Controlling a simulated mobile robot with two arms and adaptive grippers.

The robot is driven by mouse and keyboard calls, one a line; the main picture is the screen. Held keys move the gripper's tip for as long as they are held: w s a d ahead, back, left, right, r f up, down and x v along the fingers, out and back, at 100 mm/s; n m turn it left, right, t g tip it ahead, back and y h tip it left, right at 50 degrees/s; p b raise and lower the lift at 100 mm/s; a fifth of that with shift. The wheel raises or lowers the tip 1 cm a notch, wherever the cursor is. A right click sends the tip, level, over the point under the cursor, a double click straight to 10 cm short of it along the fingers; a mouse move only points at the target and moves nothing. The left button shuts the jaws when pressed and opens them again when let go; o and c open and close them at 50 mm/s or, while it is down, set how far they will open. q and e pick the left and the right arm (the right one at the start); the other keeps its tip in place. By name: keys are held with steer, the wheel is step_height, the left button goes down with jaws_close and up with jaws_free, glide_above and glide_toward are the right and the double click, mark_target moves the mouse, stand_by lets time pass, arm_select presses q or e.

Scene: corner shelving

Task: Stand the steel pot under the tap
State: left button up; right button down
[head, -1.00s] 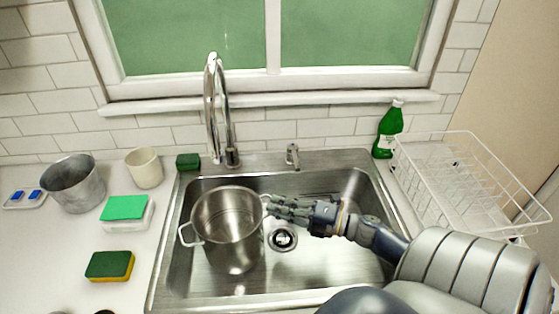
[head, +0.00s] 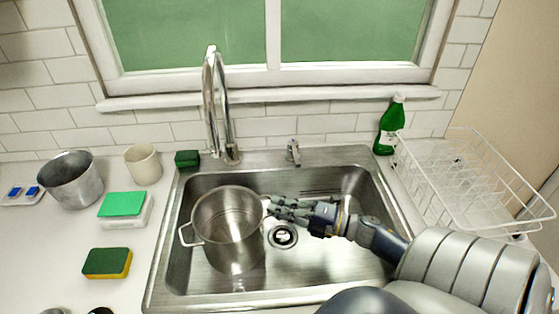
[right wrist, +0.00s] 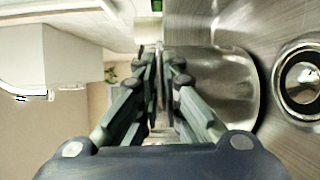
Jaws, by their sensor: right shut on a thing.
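The steel pot (head: 228,235) is upright in the left part of the sink (head: 330,273), just in front of the tap (head: 222,110), whose spout arches above the pot's back rim. The pot has a wire handle on each side. My right gripper (head: 270,207) comes from the right and is shut on the pot's right handle. In the right wrist view the fingers (right wrist: 158,75) are close together, and the handle between them is hard to make out. My left gripper is not in view.
A grey metal bucket (head: 72,185), a cream cup (head: 143,165) and sponges (head: 107,262) stand on the left counter. A green bottle (head: 390,128) and a white wire rack (head: 460,185) stand at right. The drain (head: 282,236) lies right of the pot.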

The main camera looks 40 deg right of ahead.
steer(key=c, duration=1.7)
jaws_free()
steer(key=shift+f, duration=0.1)
